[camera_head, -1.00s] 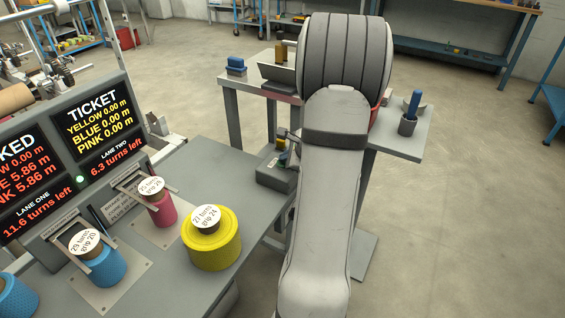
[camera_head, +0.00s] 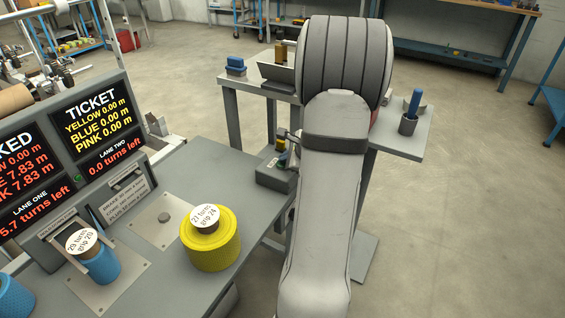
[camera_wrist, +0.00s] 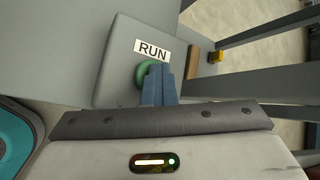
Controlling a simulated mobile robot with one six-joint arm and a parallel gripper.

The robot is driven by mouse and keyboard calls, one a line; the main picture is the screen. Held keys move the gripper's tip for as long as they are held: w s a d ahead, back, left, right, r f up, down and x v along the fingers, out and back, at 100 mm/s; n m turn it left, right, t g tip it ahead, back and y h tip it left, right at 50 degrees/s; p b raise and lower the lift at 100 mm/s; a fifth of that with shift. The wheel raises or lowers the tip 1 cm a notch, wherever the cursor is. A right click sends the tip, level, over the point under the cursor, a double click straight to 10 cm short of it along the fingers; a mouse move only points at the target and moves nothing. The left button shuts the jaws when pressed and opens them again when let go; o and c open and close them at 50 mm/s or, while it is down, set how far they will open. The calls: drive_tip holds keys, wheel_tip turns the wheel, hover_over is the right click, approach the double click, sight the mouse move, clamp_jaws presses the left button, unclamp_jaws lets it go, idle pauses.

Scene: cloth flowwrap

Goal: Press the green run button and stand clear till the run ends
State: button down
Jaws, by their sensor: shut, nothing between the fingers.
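The green run button (camera_wrist: 147,73) sits on a grey box (camera_wrist: 112,62) beside a white RUN label (camera_wrist: 153,49) in the wrist view. My gripper (camera_wrist: 159,72) is shut and empty. Its blue-grey fingertips overlap the button's right side; I cannot tell whether they touch it. In the head view my arm hides the gripper and the button. The lane one screen (camera_head: 27,175) reads 5.7 turns left. The lane two screen (camera_head: 104,125) reads 0.0 turns left. A blue roll (camera_head: 104,267) stands in lane one; lane two's plate (camera_head: 148,230) holds no roll.
A yellow roll (camera_head: 212,248) stands on the grey bench (camera_head: 190,165) right of lane two. A grey box (camera_head: 272,178) sits on the bench's right edge, beside my arm. A side table (camera_head: 405,143) behind my arm holds a blue-handled item in a cup (camera_head: 407,126).

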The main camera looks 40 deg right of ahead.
drive_tip(key=shift+s+a+f, duration=0.1)
drive_tip(key=shift+f, duration=0.15)
drive_tip(key=shift+r+p, duration=2.25)
drive_tip(key=shift+r, duration=0.95)
idle(0.6)
